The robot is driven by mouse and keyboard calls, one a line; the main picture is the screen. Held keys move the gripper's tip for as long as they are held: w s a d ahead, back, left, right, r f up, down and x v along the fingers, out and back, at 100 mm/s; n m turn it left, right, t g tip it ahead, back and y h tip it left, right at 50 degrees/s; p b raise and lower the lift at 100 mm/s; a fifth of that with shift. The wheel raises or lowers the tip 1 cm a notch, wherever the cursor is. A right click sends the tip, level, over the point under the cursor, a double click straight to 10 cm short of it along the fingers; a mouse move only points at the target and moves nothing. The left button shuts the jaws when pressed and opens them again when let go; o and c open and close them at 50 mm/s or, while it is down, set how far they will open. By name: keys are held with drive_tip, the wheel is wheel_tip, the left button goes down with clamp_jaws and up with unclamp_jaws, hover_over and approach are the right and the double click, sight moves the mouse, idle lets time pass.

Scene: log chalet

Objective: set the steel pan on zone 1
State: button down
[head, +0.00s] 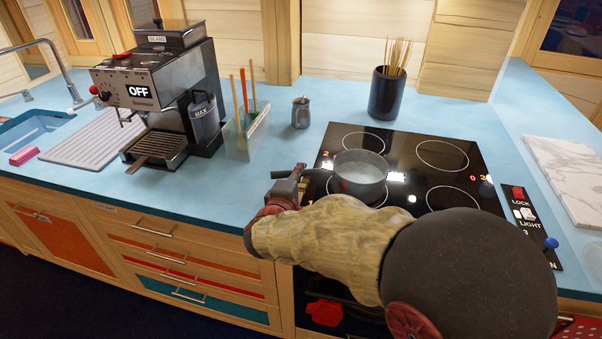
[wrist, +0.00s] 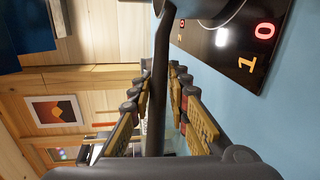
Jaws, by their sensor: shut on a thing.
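The steel pan (head: 360,178) is over the left side of the black hob (head: 445,146). It looks upright, with its handle pointing left. Parts of the front-left ring show around its lower edge; I cannot tell whether its base touches the glass. My gripper (head: 290,185) is shut on the pan handle, left of the hob. In the wrist view the dark handle (wrist: 159,80) runs between the finger pads, and the pan's side (wrist: 200,8) shows at the top. A lit "1" and "0" (wrist: 256,45) show on the hob there. My arm hides the hob's front edge.
A dark utensil pot (head: 386,95) stands behind the hob, and a small steel jug (head: 300,113) stands behind left. A coffee machine (head: 165,95) and utensil holder (head: 245,135) are further left. A marble board (head: 570,170) lies right. The hob's right rings are bare.

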idle(0.3)
drive_tip(key=c, duration=1.7)
unclamp_jaws()
drive_tip(key=shift+o, duration=0.4)
drive_tip(key=shift+f, duration=0.1)
